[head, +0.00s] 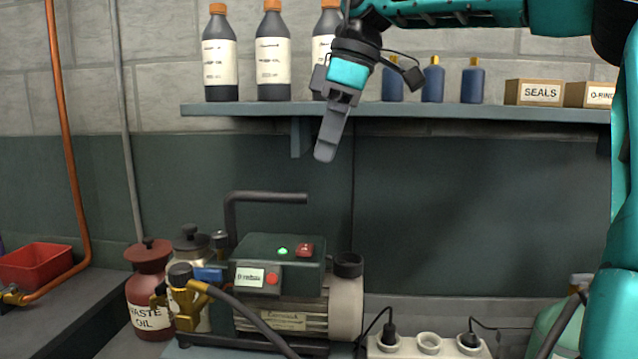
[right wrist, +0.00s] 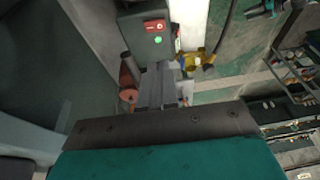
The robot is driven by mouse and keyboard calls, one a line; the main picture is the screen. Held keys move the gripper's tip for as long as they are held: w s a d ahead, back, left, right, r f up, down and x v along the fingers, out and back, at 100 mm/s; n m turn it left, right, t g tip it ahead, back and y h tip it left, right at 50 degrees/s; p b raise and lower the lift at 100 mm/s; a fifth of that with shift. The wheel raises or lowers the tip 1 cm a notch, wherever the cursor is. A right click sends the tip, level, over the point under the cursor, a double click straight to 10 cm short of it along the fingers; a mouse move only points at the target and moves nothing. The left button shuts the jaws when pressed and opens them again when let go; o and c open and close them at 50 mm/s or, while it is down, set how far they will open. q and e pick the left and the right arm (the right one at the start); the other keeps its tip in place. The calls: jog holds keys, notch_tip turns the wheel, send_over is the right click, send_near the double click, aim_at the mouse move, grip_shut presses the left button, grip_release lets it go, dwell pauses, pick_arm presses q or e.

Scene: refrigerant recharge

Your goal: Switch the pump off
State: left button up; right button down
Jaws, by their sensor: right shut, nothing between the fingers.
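The pump (head: 285,290) stands at the lower middle of the head view, with a dark green control box on top. The box carries a lit green light (head: 283,251) and a red rocker switch (head: 305,250). A round red button (head: 271,279) sits on its front beside a small label. The red switch (right wrist: 154,26) and green light (right wrist: 158,40) also show at the top of the right wrist view. My right gripper (head: 325,152) is shut and empty, pointing down above the pump and apart from it. My left gripper is not in view.
A shelf (head: 400,111) with bottles and boxes runs behind my right gripper. A curved black handle (head: 265,198) rises above the pump. A waste oil can (head: 148,290) stands left, a power strip (head: 425,345) with plugs right. A hose (head: 245,312) crosses the pump's front.

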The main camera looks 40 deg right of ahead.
send_over(303, 249)
jog(key=f, duration=1.1)
jog(key=shift+s+d+b, duration=0.35)
jog(key=shift+d+b, duration=0.05)
jog(key=shift+f, duration=0.8)
jog(key=shift+s, duration=0.1)
